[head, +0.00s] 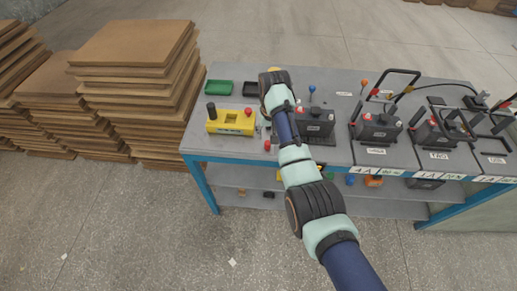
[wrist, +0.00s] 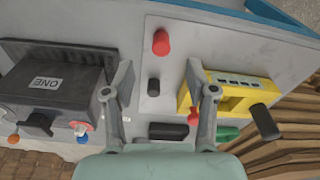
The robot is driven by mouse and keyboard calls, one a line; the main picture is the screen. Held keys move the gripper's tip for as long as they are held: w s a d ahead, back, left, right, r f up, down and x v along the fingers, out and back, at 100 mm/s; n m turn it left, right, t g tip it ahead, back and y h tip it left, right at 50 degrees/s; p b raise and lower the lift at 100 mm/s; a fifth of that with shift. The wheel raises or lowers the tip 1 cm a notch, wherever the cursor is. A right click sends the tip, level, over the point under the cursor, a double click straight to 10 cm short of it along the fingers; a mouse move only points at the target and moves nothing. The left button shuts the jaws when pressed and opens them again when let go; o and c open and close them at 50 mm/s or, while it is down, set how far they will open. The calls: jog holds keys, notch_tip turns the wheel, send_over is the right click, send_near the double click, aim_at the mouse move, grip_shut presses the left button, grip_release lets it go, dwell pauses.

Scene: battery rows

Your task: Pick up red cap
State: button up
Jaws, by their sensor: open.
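A small red cap (wrist: 161,42) lies on the grey table top, above the space between my fingers in the wrist view. In the head view a red cap (head: 267,146) sits near the table's front edge, beside my arm. My gripper (wrist: 159,90) is open, with one finger on each side of a small black cap (wrist: 153,85). Nothing is held. The red cap is clear of both fingers. In the head view my arm largely hides the gripper.
A yellow box (wrist: 235,96) stands by the right finger, and a black battery (wrist: 50,88) marked ONE is on the left. More batteries (head: 376,128) stand to the right in the head view. Cardboard stacks (head: 140,60) are left of the table. A green tray (head: 219,87) lies behind the box.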

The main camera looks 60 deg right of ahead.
aim_at(268, 142)
jog(key=shift+w+d+f+b, duration=0.15)
jog(key=shift+f+b, duration=0.4)
jog(key=shift+f, duration=0.85)
jog(key=f+b, duration=0.2)
jog(key=f, duration=0.1)
jog(key=f+b, duration=0.1)
jog(key=f, duration=0.1)
jog(key=shift+w+d, duration=0.25)
jog(key=shift+d, duration=0.15)
jog(key=c, duration=0.9)
